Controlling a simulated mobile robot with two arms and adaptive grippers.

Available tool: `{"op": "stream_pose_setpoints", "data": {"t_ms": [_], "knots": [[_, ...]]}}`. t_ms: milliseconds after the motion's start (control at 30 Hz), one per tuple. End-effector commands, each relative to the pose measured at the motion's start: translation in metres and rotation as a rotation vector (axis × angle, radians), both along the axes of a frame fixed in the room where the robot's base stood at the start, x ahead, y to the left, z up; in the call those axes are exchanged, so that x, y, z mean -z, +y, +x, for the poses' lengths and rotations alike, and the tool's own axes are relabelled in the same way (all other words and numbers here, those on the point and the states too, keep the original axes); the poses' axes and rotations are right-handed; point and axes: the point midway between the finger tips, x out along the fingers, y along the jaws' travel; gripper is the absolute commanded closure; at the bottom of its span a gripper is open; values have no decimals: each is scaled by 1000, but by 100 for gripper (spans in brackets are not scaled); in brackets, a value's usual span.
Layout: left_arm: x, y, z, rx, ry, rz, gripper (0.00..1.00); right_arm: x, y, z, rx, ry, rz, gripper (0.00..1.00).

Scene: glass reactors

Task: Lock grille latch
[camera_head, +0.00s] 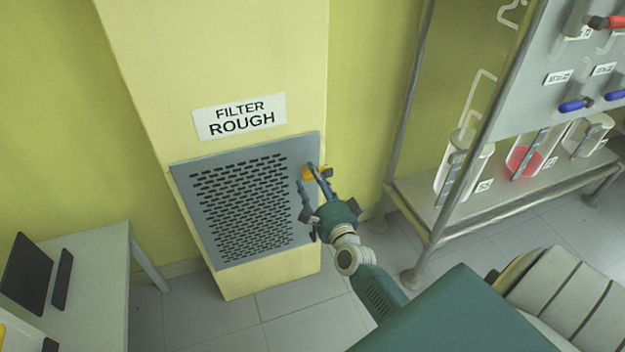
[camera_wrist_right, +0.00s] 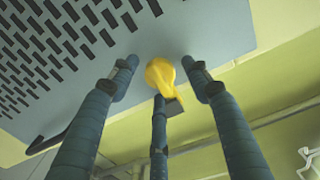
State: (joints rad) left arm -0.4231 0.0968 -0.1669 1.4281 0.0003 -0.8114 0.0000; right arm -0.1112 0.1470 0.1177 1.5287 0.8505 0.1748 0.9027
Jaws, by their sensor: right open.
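The grey slotted grille (camera_head: 245,200) is on the yellow pillar, below the sign "FILTER ROUGH". The yellow latch (camera_head: 309,173) is near the grille's upper right edge. My right gripper (camera_head: 309,177) is open at the latch, its fingers partly covering it. In the right wrist view, the latch (camera_wrist_right: 160,75) has a round head and a short handle. The fingers of the right gripper (camera_wrist_right: 165,78) stand on both sides of the head, with a third finger below by the handle. I cannot tell whether any finger touches it. My left gripper is not in view.
The filter sign (camera_head: 240,116) is above the grille. A metal rack (camera_head: 500,190) with glass vessels and coloured valve handles stands at the right. A white desk (camera_head: 100,280) with a monitor (camera_head: 26,272) is at the lower left. Tiled floor shows below the pillar.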

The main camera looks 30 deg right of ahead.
Motion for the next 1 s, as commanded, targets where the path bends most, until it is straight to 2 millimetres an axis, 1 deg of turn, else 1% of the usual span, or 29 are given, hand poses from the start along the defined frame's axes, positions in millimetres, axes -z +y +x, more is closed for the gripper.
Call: {"op": "stream_pose_setpoints", "data": {"t_ms": [167,400,500,600,700,1000], "knots": [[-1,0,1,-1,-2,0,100,1,4,-17,1,2,0,51],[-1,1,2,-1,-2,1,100,1,13,-54,0,1,-1,51],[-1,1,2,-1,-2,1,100,1,16,-65,-1,1,-1,51],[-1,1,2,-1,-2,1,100,0,18,-73,-1,0,0,51],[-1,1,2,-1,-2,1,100,0,19,-76,-1,-1,0,51],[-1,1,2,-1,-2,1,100,0,19,-76,-1,-1,0,51]]}}
